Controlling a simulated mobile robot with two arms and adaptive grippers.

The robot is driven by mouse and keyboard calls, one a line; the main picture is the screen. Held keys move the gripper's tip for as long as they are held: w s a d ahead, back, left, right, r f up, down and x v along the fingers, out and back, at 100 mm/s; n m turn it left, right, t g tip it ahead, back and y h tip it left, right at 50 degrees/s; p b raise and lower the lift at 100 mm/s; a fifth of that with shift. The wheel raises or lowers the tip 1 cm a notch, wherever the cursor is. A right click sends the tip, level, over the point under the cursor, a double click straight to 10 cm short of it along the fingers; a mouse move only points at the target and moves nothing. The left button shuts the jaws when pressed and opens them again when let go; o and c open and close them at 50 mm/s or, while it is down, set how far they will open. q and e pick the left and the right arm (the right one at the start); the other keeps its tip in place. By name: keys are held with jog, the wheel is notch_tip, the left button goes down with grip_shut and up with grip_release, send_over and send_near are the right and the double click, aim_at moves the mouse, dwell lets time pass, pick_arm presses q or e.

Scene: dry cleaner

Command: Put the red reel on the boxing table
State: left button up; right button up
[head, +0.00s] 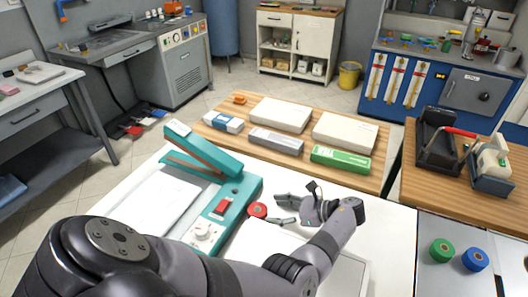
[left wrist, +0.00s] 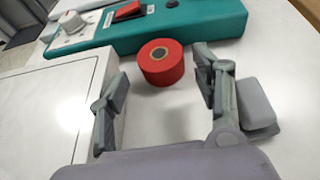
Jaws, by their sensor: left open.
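The red reel (head: 258,209) stands on the white table beside the teal sealing machine (head: 240,190). In the left wrist view the red reel (left wrist: 162,66) shows its dark hollow core, just ahead of and between the lines of my fingers. My left gripper (head: 277,209) is open and empty, its fingertips pointing at the reel; it also shows in the left wrist view (left wrist: 160,92). A wooden-topped table with several boxes, which looks like the boxing table (head: 222,142), stands behind the white table. My right gripper is out of view.
White, grey and green boxes (head: 340,160) take up much of the wooden top; bare strips lie between and around them. A second wooden table at right holds tape dispensers (head: 490,165). Green (head: 442,250) and blue (head: 475,260) reels sit on a grey surface at lower right.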

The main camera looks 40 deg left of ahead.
pick_arm(q)
jog(key=shift+b+v, duration=0.35)
jog(key=shift+v, duration=2.25)
